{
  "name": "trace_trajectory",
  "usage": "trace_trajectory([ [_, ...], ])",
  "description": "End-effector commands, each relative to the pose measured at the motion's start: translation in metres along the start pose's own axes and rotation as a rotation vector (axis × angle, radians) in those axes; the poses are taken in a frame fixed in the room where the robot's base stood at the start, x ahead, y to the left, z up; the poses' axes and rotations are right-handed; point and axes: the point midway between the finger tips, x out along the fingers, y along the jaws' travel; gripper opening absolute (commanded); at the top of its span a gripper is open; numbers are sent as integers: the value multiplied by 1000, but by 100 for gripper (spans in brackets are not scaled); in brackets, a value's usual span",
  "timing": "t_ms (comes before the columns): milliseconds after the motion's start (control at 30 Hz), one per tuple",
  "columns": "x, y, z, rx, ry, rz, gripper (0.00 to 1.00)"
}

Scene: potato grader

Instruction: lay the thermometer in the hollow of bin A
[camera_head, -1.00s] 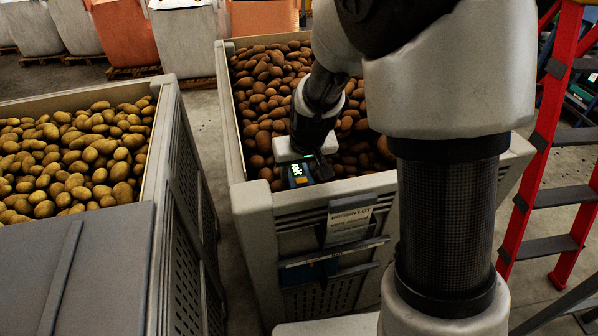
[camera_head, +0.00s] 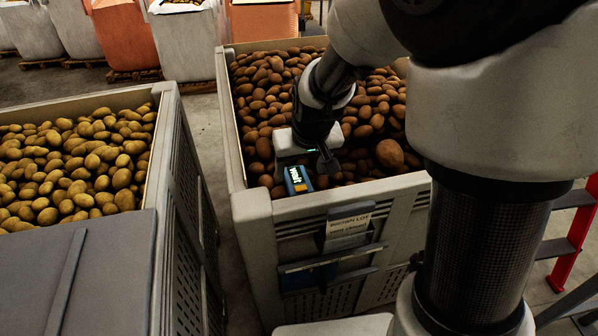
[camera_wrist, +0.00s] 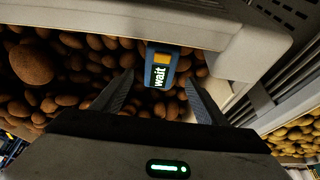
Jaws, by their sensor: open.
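The thermometer (camera_head: 297,180) is a small blue handheld device with a yellow-orange patch and a display reading "wait". It is at the front left inner edge of the middle bin (camera_head: 290,208), which holds brown potatoes. I cannot tell whether it rests on potatoes or against the rim. My gripper (camera_head: 308,164) is open just behind it, low over the potatoes. In the wrist view, the thermometer (camera_wrist: 160,68) shows ahead of and between the two spread fingers (camera_wrist: 160,88), with gaps on both sides. No bin letter is readable, and I cannot make out a hollow.
A second bin (camera_head: 172,150) of yellower potatoes stands at left, across a narrow floor gap. A grey cover (camera_head: 75,265) is in front of it. The middle bin's front carries a label card (camera_head: 348,228) and a bracket (camera_head: 330,260). A red ladder (camera_head: 568,245) stands at right.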

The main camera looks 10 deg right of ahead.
Motion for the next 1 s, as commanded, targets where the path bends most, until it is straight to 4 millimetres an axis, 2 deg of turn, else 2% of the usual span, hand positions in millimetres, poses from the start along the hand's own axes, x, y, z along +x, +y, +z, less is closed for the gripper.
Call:
trace_trajectory([
  [33,-15,0,-2,-1,4,-2,67],
  [100,-29,-1,-2,0,4,-2,67],
  [400,-63,1,1,3,2,-2,67],
  [467,-74,4,4,13,8,-7,67],
  [533,-96,9,11,31,20,-15,67],
  [667,-150,22,40,69,48,-23,67],
  [800,-199,32,82,99,76,-1,67],
  [900,-220,37,109,114,89,25,67],
  [1000,-232,39,127,125,96,48,67],
])
